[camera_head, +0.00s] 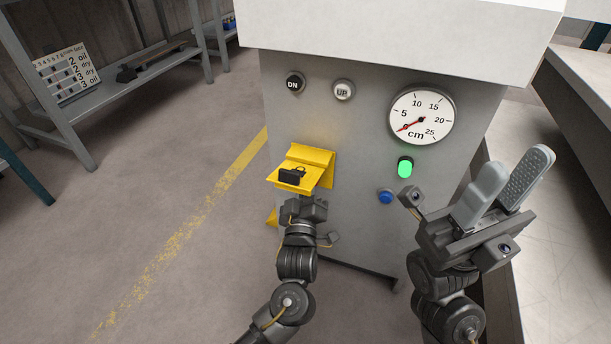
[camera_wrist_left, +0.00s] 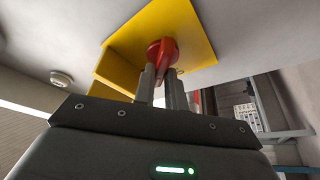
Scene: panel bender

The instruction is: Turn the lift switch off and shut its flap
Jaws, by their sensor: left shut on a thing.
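The yellow switch housing (camera_head: 312,157) is on the grey machine front, with its flap (camera_head: 312,180) standing out, open. A small black part with a loop (camera_head: 290,177) is on the flap. The red switch knob (camera_wrist_left: 162,52) shows in the left wrist view against the yellow plate (camera_wrist_left: 180,25); the flap hides it in the head view. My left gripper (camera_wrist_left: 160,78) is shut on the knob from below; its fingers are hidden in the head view. My right gripper (camera_head: 506,170) is open and empty, right of the housing, fingers pointing up.
The front carries the DN button (camera_head: 295,84), the UP button (camera_head: 343,90), a cm gauge (camera_head: 421,117) with its needle near 0, a lit green lamp (camera_head: 405,167) and a blue button (camera_head: 386,197). A bench (camera_head: 570,90) stands at the right.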

